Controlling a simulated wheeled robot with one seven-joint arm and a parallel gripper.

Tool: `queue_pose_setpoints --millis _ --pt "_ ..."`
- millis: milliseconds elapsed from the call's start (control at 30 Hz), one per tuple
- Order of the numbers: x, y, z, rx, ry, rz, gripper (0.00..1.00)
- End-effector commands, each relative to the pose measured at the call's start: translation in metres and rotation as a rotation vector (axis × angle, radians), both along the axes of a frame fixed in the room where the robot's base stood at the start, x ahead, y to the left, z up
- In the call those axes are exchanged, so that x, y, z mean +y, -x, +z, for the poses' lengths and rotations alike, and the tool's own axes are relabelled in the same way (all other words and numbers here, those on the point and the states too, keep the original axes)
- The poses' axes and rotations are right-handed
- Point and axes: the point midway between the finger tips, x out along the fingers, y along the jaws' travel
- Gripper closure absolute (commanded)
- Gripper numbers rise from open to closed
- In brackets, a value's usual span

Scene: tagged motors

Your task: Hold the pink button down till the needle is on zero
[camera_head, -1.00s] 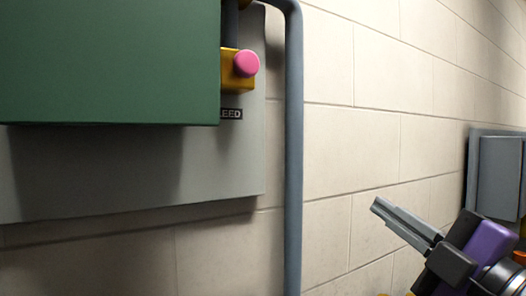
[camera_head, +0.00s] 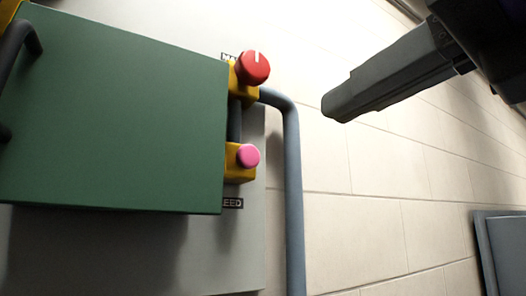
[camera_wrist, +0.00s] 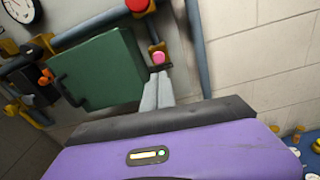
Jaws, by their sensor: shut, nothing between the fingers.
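The pink button (camera_head: 248,156) sticks out of a yellow block at the right side of a green box (camera_head: 120,115), above a label ending in "EED". In the wrist view the pink button (camera_wrist: 158,57) shows just beyond my fingertips, with a small gap in the picture. My gripper (camera_head: 335,106) is shut and empty, right of the button and above it in the head view; its shut fingers also show in the wrist view (camera_wrist: 160,80). A white dial (camera_wrist: 20,12) is cut off at the wrist view's top left; its needle reading is too small to tell.
A red knob (camera_head: 253,67) sits above the pink button. A grey-blue pipe (camera_head: 292,190) runs down right of the button, between it and my gripper in the head view. A grey box (camera_head: 503,245) is at lower right.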

Motion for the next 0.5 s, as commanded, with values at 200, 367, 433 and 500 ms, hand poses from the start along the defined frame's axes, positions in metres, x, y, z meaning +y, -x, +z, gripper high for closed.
queue_pose_setpoints --millis 200,367,433,500 --pt "0.0031 0.0113 0.0025 -0.040 0.093 -0.025 1.00" --pt "0.0031 0.0113 0.0027 -0.040 0.093 -0.025 1.00" --pt "0.0031 0.0113 0.0027 -0.040 0.093 -0.025 1.00" --pt "0.0033 0.0109 0.0028 -0.040 0.092 -0.025 1.00"
